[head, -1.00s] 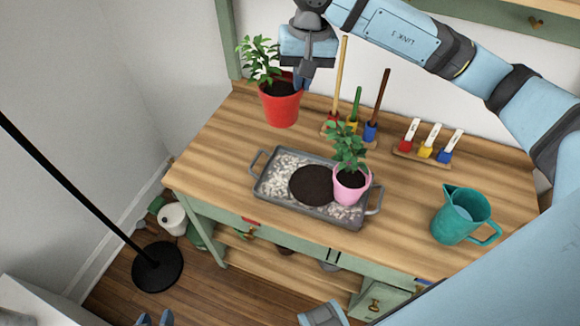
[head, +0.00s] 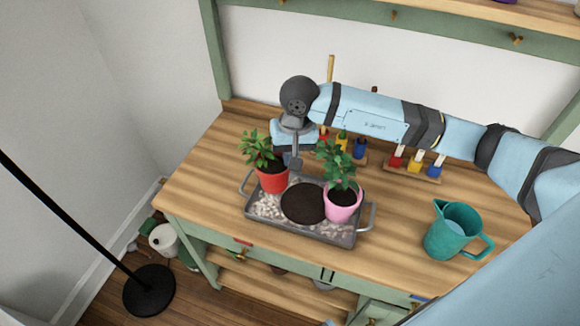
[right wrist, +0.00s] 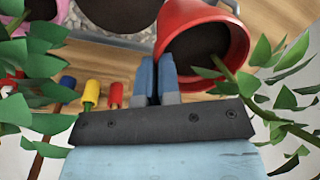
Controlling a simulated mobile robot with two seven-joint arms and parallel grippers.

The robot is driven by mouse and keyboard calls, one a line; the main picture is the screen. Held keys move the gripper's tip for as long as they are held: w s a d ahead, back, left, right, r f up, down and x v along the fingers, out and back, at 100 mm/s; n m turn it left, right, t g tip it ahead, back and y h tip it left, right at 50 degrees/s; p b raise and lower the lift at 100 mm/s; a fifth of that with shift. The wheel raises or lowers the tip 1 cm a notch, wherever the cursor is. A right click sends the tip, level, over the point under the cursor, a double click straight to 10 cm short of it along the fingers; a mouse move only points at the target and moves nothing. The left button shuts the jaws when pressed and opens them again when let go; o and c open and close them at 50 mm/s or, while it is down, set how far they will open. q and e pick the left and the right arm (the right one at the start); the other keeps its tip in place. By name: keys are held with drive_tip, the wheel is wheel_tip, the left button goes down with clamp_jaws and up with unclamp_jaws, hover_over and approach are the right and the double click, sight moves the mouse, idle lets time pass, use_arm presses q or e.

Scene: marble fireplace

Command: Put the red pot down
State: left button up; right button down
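The red pot (head: 272,182) holds a green leafy plant and stands upright at the left end of the grey tray (head: 328,237). Whether its base touches the tray's pebbles cannot be told. My right gripper (head: 293,163) is at the pot's right rear rim. In the right wrist view the two blue fingers (right wrist: 157,75) are close together at the rim of the red pot (right wrist: 222,28), pinching it. A pink pot (head: 341,204) with a plant stands on the right part of the tray. My left gripper is not in view.
A dark soil disc (head: 303,204) lies mid-tray. A teal jug (head: 452,230) stands at the right of the wooden bench. Coloured tools stand in racks behind, such as the yellow-handled brush (head: 420,158). The bench left of the tray is clear.

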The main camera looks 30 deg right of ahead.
wheel_tip(320, 180, down, 4)
drive_tip(key=shift+f, duration=0.1)
drive_tip(key=shift+f+b, duration=0.15)
drive_tip(key=shift+b, duration=0.15)
drive_tip(key=c, duration=1.3)
unclamp_jaws()
drive_tip(key=shift+c, duration=0.2)
